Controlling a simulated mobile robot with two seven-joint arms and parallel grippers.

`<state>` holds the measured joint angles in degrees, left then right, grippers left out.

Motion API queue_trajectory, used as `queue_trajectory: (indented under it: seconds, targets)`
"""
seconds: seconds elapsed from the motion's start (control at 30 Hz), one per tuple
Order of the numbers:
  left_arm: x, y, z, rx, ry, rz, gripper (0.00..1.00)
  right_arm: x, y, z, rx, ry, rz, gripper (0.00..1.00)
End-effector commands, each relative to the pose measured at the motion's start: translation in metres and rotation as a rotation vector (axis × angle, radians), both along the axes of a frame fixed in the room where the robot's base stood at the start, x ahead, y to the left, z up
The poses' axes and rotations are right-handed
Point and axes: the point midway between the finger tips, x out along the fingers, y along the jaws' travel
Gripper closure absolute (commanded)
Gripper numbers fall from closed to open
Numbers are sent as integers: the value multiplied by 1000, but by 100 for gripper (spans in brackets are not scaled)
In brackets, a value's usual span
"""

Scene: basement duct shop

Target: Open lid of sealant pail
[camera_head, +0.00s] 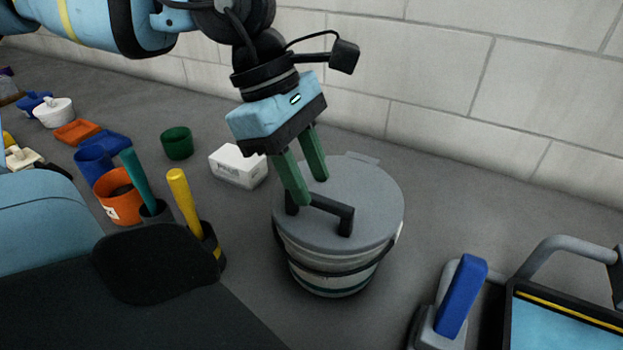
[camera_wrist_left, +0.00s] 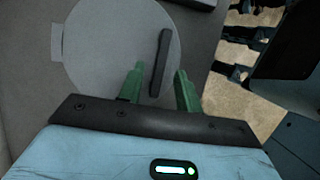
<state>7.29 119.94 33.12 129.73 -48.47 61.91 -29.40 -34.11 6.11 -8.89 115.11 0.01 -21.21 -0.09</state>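The sealant pail (camera_head: 335,283) is a pale grey bucket standing upright on the grey surface, with a dark bail around its side. Its round grey lid (camera_head: 372,190) lies flat on top, closed as far as I see, with a raised black bar handle (camera_head: 330,207). My left gripper (camera_head: 311,189) points down over the lid, its two green fingers apart at the handle's far end. In the left wrist view, the handle (camera_wrist_left: 161,60) stands between the open fingertips (camera_wrist_left: 160,72); I cannot tell whether either finger touches it. My right gripper is not in view.
A white box (camera_head: 238,167) and a green cup (camera_head: 177,143) stand left of the pail. Orange and blue containers and yellow and teal handles are further left. A blue-handled tool (camera_head: 463,293) and a tray (camera_head: 563,333) are at right. A block wall (camera_head: 440,75) is behind.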

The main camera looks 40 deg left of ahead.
Motion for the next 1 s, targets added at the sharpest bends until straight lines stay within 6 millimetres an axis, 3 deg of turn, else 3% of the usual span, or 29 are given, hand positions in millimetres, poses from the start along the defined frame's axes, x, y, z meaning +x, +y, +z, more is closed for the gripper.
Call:
queue_trajectory:
  seconds: [0.2, 0.47, 0.73, 1.0]
  targets:
    - [1, -6, -14, 0, 1, 0, 65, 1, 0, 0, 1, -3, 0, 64]
    - [1, -6, -15, 0, 0, 0, 65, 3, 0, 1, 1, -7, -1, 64]
    - [1, -6, -15, -1, 0, 0, 100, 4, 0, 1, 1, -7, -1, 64]
    - [1, -6, -14, -1, 0, 0, 100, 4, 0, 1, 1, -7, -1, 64]
